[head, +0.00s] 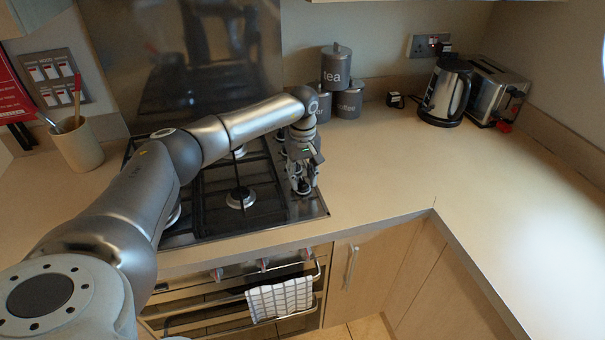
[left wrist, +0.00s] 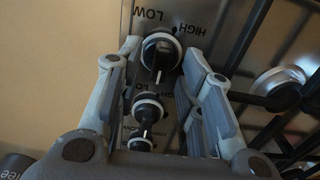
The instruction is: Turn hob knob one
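My left gripper (head: 303,184) points down over the knob strip at the right side of the hob (head: 243,215). In the left wrist view its two fingers (left wrist: 161,58) are spread, one on each side of a black hob knob (left wrist: 162,54) with a pale ring. A gap shows between knob and fingers, so they look apart. The knob's pointer ridge runs roughly up and down the picture. Two more black knobs (left wrist: 147,109) (left wrist: 140,142) sit in line below it, between the fingers. Which is knob one I cannot tell. My right gripper is not in view.
Black pan grates and burners (head: 240,197) lie left of the knobs. Grey canisters (head: 336,68) stand behind, with a kettle (head: 445,92) and toaster (head: 494,90) at the back right. A utensil pot (head: 78,146) stands at the left. The counter (head: 385,165) right of the hob is clear.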

